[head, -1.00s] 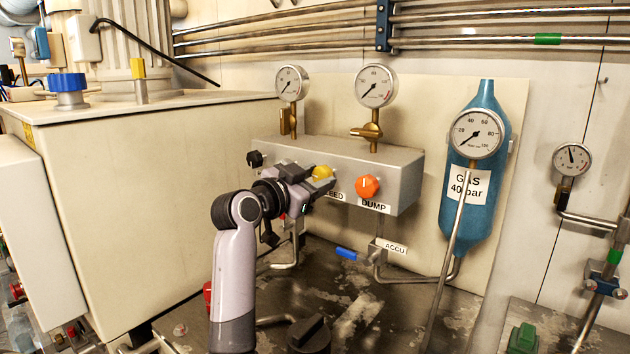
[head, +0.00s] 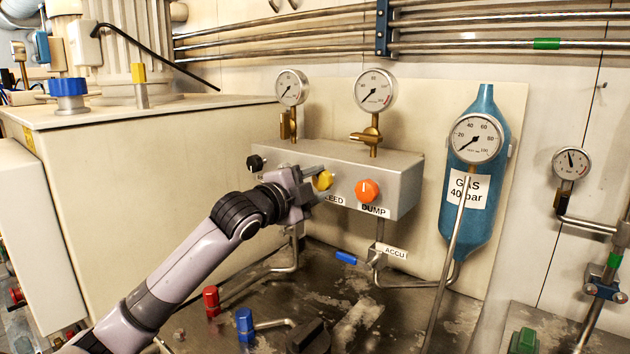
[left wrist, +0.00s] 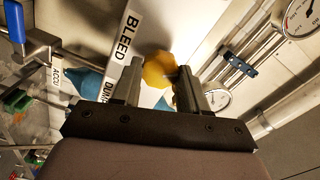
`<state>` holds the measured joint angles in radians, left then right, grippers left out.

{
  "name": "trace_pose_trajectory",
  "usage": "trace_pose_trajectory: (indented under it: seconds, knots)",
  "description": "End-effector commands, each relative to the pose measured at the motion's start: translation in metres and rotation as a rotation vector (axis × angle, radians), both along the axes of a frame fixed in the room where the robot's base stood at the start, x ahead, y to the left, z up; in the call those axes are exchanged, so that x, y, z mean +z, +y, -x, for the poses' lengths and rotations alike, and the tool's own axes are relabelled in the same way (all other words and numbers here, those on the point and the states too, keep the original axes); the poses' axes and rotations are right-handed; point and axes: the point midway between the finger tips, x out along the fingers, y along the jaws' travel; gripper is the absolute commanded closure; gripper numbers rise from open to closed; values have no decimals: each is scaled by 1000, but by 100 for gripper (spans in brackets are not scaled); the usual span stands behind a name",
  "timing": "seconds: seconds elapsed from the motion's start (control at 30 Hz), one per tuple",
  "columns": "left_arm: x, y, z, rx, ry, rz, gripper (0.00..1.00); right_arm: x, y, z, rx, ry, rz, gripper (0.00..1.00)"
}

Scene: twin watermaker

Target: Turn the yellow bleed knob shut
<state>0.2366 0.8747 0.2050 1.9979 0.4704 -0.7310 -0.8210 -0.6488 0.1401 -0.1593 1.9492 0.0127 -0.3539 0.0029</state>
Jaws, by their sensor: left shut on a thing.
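The yellow bleed knob (head: 325,181) is on the front of the grey manifold block (head: 404,180), above a label partly hidden by my gripper. My left gripper (head: 316,184) reaches it from the left and is shut on it. In the left wrist view the yellow knob (left wrist: 159,70) sits between the two finger ends of my left gripper (left wrist: 160,76), beside the BLEED label (left wrist: 126,38). The knob's turn angle cannot be read. My right gripper is not in view.
The orange DUMP knob (head: 367,191) is close to the right, and a black knob (head: 255,162) is to the left. Two gauges (head: 375,91) stand above the block. Below are a blue-handled ACCU valve (head: 346,257) and a blue gas bottle (head: 487,110) at the right.

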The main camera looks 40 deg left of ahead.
Motion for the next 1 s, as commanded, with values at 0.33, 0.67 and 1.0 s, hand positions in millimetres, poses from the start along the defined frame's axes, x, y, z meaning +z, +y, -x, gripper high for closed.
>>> trace_pose_trajectory:
  seconds: [0.33,0.67,1.0]
  knots:
    - [-1,0,0,-1,43,-313,87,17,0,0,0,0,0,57]
    - [-1,0,0,-2,62,-510,87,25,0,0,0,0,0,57]
    - [-2,0,0,0,69,-583,87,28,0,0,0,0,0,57]
